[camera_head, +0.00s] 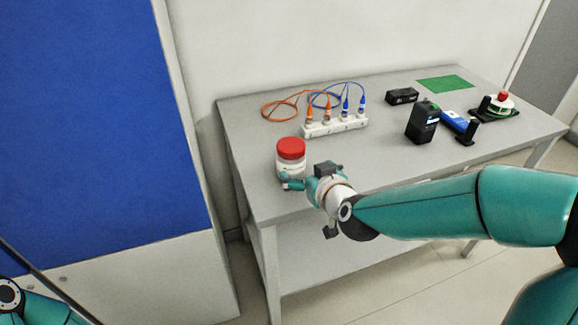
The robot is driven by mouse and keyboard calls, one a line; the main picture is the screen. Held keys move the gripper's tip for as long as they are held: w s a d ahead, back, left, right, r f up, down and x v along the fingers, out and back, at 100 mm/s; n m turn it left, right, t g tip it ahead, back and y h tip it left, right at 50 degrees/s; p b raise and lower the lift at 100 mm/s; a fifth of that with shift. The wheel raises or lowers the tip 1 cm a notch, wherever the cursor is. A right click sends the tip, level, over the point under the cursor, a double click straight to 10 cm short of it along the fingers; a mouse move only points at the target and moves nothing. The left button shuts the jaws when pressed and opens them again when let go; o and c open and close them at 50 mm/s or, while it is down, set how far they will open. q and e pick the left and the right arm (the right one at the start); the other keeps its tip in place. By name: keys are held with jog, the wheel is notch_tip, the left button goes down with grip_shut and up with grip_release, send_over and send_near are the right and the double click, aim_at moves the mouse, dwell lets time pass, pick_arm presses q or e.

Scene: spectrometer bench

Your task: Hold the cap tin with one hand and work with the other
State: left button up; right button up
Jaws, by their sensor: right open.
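The cap tin (291,158) is a white jar with a red lid. It stands upright near the front left corner of the grey table in the head view. My right gripper (291,183) reaches in from the right, low at the tin's front side. It is open, with its fingers close to the tin's lower body; I cannot tell whether they touch it. The tin's lower right part is partly hidden by the gripper. Of my left arm only a teal link shows at the bottom left corner; its gripper is out of view.
A white connector strip (335,128) with orange and blue cables stands behind the tin. A black device (422,122), a blue device (459,123), a black box (402,96), a green mat (445,84) and a red-topped reel (501,105) are farther right. A blue panel (95,120) stands left.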

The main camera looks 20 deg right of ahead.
aim_at(297, 163)
jog(key=x, duration=0.5)
jog(key=p+x, duration=0.1)
jog(key=x, duration=0.1)
jog(key=r+x, duration=0.1)
jog(key=x, duration=0.1)
jog(key=shift+w+a+f+p, duration=0.15)
jog(key=shift+w+a+p, duration=0.1)
jog(key=shift+w+p, duration=0.15)
jog(key=shift+w+f, duration=0.15)
jog(key=shift+w, duration=0.2)
jog(key=c, duration=1.4)
